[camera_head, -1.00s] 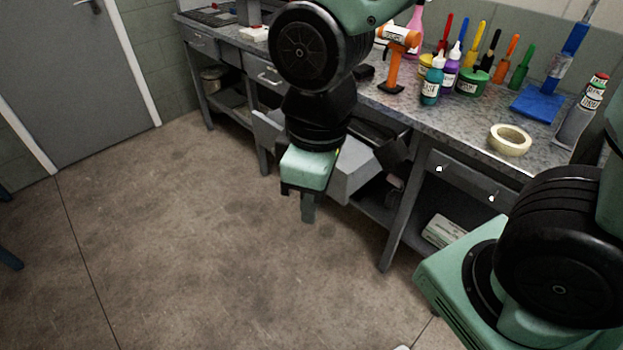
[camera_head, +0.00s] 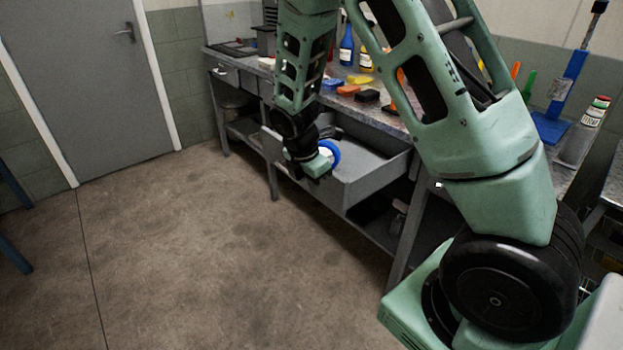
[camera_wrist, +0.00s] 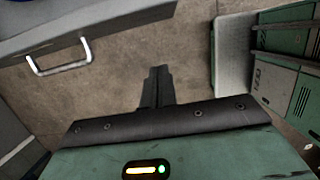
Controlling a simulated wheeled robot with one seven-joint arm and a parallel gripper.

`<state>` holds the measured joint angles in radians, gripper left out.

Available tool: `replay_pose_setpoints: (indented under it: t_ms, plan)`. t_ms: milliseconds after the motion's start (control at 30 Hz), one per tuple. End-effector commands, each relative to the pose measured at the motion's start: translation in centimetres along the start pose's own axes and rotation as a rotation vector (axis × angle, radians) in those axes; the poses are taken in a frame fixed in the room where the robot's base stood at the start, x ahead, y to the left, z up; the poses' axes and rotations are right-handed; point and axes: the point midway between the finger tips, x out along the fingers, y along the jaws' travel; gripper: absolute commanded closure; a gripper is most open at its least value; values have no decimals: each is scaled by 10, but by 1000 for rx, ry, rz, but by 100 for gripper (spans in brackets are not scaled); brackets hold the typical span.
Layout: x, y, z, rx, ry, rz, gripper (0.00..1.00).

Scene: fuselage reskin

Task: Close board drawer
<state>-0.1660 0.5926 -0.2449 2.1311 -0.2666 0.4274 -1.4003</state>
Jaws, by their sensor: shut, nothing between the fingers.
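The grey drawer (camera_head: 380,182) stands open, pulled out from under the workbench. A blue ring (camera_head: 335,152) shows at its near left part, partly behind my gripper. My gripper (camera_head: 318,174) is at the drawer's front, pointing down; whether it touches the front cannot be told. In the wrist view my fingers (camera_wrist: 157,76) are shut and empty over the floor. A grey drawer front (camera_wrist: 110,22) with a pale bar handle (camera_wrist: 58,55) lies to their upper left, apart from the fingertips in the picture.
The workbench (camera_head: 420,130) holds bottles, coloured blocks and a blue tool (camera_head: 570,80). A smaller closed drawer (camera_head: 224,73) is at the bench's far left. The floor (camera_head: 180,240) left of the open drawer is clear. A door (camera_head: 85,80) is at the back left.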

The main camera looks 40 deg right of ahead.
Motion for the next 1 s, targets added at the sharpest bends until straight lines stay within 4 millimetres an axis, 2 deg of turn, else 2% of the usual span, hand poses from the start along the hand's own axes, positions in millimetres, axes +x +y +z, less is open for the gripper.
replay_pose_setpoints:
  t_ms: [100,267,333,500,1000]
  plan:
    - [27,-1,0,-1,-1,-6,100]
    - [56,-1,2,2,-1,-4,100]
    - [55,0,16,6,0,-1,100]
    - [60,0,33,3,1,0,100]
    - [62,0,39,1,1,0,100]
